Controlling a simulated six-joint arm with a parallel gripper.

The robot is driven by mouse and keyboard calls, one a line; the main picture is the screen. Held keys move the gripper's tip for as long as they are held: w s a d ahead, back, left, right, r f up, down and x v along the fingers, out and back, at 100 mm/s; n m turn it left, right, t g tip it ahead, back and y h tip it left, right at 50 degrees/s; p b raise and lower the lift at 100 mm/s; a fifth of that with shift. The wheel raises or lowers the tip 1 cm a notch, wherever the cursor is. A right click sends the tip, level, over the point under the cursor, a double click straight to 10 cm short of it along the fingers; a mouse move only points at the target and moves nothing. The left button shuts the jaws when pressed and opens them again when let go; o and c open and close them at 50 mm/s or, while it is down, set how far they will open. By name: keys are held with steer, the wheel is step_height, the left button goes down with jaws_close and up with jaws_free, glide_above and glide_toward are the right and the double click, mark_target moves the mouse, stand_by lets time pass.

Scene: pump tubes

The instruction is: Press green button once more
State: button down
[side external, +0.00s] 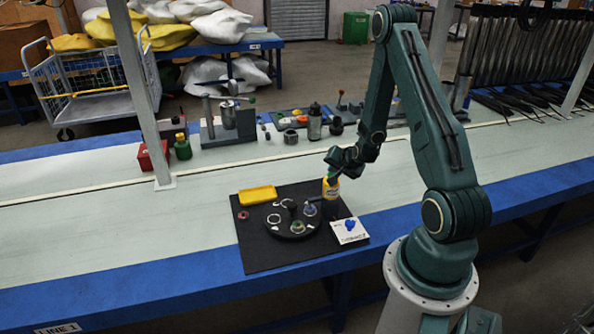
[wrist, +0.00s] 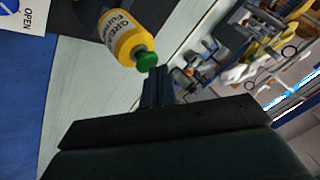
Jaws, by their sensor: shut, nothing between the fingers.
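The green button (wrist: 147,60) is a round green cap on the end of a yellow cylinder (wrist: 122,36) with dark lettering that partly reads "GREEN". In the side view the yellow cylinder (side external: 331,188) stands upright at the right back of a black mat. My gripper (wrist: 156,72) is shut and empty. In the wrist view its fingertips are very close to the green button; I cannot tell whether they touch it. In the side view my gripper (side external: 335,174) is at the top of the cylinder and hides most of the button.
The black mat (side external: 258,255) carries a dark round turntable (side external: 290,232) with several small parts, a yellow tray (side external: 257,195) and a white card (side external: 348,231) with a blue mark. Bottles and tools stand along the back. The bench left of the mat is clear.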

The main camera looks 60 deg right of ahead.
steer(key=shift+f, duration=0.55)
stand_by(0.5)
steer(key=shift+r, duration=0.6)
stand_by(0.4)
steer(key=shift+r, duration=2.95)
steer(key=shift+r, duration=0.1)
